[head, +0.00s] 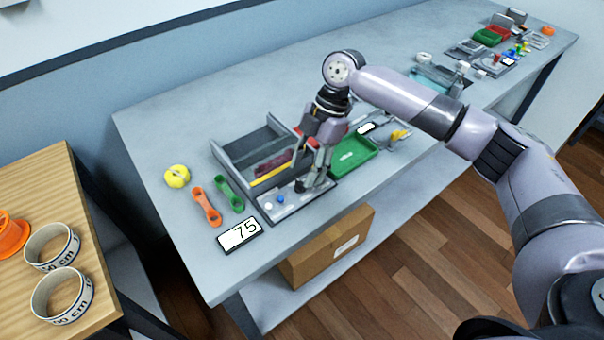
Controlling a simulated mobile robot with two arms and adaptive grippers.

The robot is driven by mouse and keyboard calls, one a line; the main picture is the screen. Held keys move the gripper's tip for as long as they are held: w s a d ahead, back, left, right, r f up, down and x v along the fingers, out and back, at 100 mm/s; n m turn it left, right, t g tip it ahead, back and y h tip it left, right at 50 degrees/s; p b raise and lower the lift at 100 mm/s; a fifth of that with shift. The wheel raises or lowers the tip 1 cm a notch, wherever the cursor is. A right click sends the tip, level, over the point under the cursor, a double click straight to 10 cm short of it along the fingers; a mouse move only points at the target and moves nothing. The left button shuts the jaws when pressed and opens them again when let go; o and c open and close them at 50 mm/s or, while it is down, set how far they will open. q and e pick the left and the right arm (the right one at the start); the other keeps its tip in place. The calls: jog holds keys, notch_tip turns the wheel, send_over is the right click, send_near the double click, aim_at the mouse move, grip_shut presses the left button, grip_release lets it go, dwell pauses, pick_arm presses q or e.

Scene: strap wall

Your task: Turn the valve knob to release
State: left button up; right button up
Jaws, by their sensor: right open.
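A grey device (293,211) with a low front panel sits near the front edge of the grey table. A small blue knob (281,200) and a small pale part (267,206) show on its panel. My right gripper (314,183) points down over the right part of this panel, with its fingers apart. Its fingers cover whatever is between and behind them, so I cannot tell which part is the valve knob or whether the fingers touch it. My left gripper is not in view.
A grey divided tray (226,161) stands behind the panel, and a green tray (352,155) stands to its right. A card reading 75 (239,234), an orange wrench-like piece (206,206), a green one (230,195) and a yellow roll (177,176) lie to the left.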

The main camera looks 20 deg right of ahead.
aim_at(300, 182)
jog(key=shift+x, duration=1.15)
jog(key=shift+a+f, duration=0.1)
jog(key=shift+f, duration=0.3)
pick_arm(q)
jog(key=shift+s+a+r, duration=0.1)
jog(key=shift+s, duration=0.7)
pick_arm(e)
grip_shut()
